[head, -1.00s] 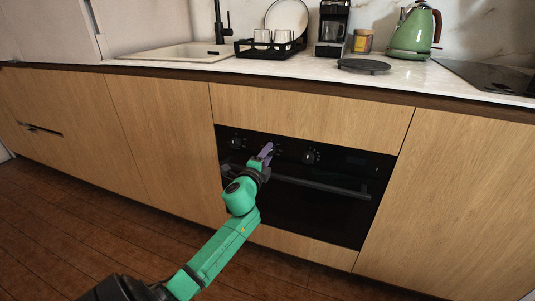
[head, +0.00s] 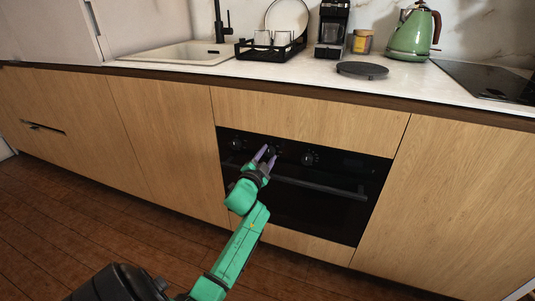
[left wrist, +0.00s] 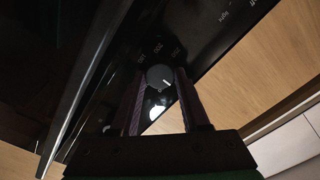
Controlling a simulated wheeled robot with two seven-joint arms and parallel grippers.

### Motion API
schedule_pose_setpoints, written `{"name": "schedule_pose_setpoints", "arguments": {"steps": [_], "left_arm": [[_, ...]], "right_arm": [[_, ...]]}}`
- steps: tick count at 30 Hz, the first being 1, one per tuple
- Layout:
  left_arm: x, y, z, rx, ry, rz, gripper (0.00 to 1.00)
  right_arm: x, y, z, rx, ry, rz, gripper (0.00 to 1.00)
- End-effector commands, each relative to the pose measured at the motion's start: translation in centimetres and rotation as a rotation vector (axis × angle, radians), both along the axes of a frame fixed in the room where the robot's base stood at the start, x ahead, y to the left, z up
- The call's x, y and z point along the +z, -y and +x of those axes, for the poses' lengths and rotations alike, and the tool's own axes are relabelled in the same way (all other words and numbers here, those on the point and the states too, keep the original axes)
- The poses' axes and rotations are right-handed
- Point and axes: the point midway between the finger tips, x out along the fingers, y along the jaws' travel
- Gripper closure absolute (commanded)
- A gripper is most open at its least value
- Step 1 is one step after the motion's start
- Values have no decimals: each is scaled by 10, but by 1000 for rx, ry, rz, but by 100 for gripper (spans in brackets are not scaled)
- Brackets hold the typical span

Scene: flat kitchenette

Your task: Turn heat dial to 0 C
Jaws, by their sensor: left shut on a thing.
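The heat dial (left wrist: 159,76) is a round dark knob with a short white mark, on the black oven's control panel. Numbers are printed around it in the left wrist view; I cannot read a 0 there. In the head view the dial (head: 271,150) is the middle knob, partly covered by my fingers. My left gripper (head: 265,155) has its purple fingers on either side of the dial and is shut on it. In the left wrist view the fingers (left wrist: 158,90) flank the knob. My right gripper is out of view.
The oven handle (head: 318,186) runs below the knobs, close to my left gripper. Other knobs sit left (head: 236,144) and right (head: 309,158) of the dial. The counter above holds a dish rack (head: 262,50) and a green kettle (head: 411,36). The floor in front is clear.

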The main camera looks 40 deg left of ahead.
Motion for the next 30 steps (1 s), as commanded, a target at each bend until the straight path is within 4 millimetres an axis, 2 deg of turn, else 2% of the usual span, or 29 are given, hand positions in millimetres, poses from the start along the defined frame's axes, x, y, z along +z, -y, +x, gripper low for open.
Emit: {"name": "schedule_pose_setpoints", "arguments": {"steps": [7, 18, 19, 21, 30], "left_arm": [[0, -1, 0, 1, 15, -47, 100], [-1, -1, 0, 1, 16, -50, 100], [-1, -1, 0, 1, 16, -50, 50], [-1, -1, 0, 1, 15, -51, 25], [0, 0, 0, 1, 16, -49, 25]], "right_arm": [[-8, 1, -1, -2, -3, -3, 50], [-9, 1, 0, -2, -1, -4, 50], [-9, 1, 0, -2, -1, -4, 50], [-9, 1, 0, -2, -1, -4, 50], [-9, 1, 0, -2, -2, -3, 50]]}}
